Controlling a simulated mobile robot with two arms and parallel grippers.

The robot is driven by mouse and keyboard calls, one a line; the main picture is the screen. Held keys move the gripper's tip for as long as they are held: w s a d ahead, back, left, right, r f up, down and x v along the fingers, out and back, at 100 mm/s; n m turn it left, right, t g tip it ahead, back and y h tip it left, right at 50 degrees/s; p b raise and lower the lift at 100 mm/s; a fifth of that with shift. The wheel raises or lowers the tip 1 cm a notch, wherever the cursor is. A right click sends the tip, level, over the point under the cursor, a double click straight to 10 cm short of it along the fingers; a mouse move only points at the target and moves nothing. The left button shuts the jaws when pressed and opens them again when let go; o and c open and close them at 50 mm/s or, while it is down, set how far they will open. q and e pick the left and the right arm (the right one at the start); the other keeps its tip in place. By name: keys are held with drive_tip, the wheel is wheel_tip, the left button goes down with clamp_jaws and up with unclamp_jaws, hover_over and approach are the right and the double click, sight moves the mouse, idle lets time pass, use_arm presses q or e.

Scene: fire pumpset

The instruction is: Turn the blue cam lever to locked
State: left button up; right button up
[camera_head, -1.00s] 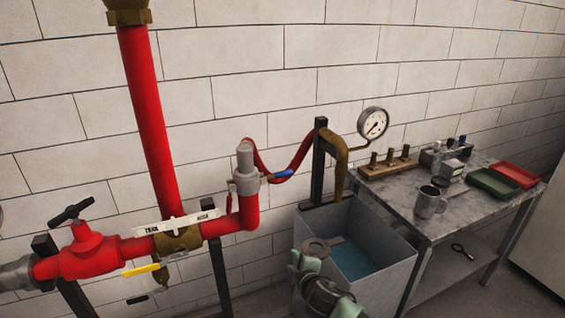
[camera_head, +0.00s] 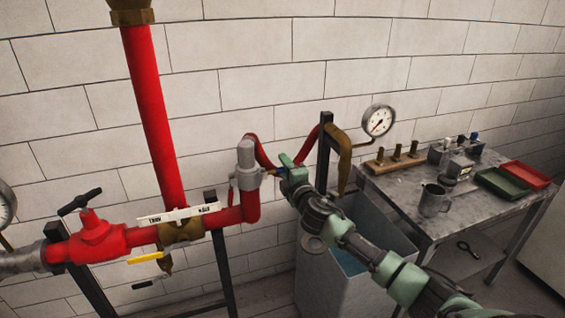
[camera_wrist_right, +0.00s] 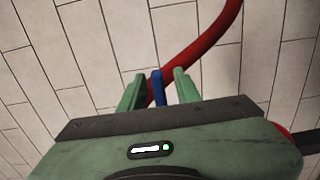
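The blue cam lever (camera_wrist_right: 157,88) stands between the two green fingers of my right gripper (camera_wrist_right: 158,90) in the right wrist view. A gap shows on each side of it, so the gripper is open around the lever and not closed on it. In the head view my right gripper (camera_head: 284,168) is just right of the grey coupling (camera_head: 247,170) on top of the red pipe elbow, and it hides the lever there. The red hose (camera_wrist_right: 205,45) runs behind the fingers. My left gripper is not in view.
A red valve (camera_head: 97,238) and a yellow handle (camera_head: 146,257) are at left. A black post (camera_head: 324,160) stands close behind my right gripper. The grey tank (camera_head: 318,278) is below my arm. A metal table (camera_head: 400,190) with a mug (camera_head: 434,200) and trays stands at right.

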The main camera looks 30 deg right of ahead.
drive_tip(key=shift+w+d, duration=0.1)
drive_tip(key=shift+w, duration=0.55)
clamp_jaws()
drive_tip(key=shift+f, duration=0.15)
idle(0.9)
